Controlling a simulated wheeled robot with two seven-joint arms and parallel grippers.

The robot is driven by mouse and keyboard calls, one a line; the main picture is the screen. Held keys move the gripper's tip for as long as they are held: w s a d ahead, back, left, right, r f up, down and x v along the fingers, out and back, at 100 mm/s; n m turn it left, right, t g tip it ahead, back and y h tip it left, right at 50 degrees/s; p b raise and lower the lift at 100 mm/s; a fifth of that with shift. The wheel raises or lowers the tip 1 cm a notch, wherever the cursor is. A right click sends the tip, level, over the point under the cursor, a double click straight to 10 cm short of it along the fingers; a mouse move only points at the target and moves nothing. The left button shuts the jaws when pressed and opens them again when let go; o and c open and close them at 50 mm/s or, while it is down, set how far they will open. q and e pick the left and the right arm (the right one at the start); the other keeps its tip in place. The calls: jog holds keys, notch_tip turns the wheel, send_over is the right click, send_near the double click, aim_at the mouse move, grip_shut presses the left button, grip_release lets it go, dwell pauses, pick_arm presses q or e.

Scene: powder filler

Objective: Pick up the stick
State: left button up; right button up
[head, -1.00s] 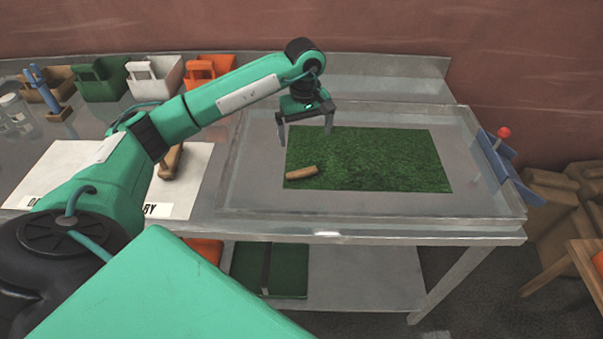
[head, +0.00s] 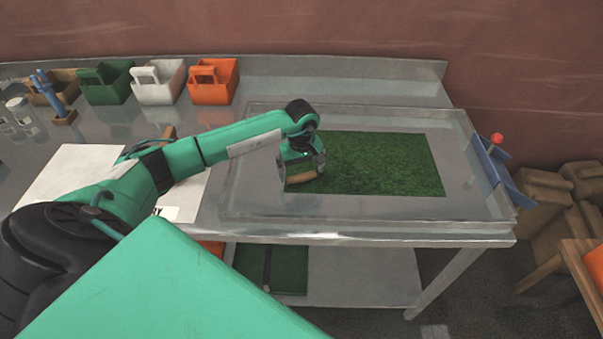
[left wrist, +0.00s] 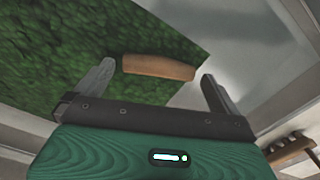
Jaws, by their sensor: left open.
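The stick (head: 302,176) is a short brown wooden piece lying at the near left corner of the green mat (head: 395,165). In the left wrist view the stick (left wrist: 158,67) lies crosswise between the two fingers, its ends close to the fingertips. My left gripper (left wrist: 160,80) is open and right above the stick, not closed on it. In the head view my left gripper (head: 304,172) partly covers the stick. Whether the fingers touch it I cannot tell. My right gripper is not in view.
The mat lies in a clear-walled tray (head: 360,207) on a metal table. Orange (head: 213,85), white (head: 158,85) and green (head: 105,85) bins stand at the back left. A blue stand with a red ball (head: 496,139) is at the tray's right end.

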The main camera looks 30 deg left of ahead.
aim_at(302, 175)
pick_arm(q)
jog(key=shift+f, duration=0.75)
jog(key=c, duration=0.9)
jog(key=shift+r, duration=0.15)
jog(key=shift+w+r+b, duration=0.1)
jog(key=shift+r+b, duration=0.2)
jog(key=shift+r, duration=0.3)
notch_tip(302, 175, up, 19)
jog(key=b, duration=0.5)
jog(key=shift+f, duration=0.2)
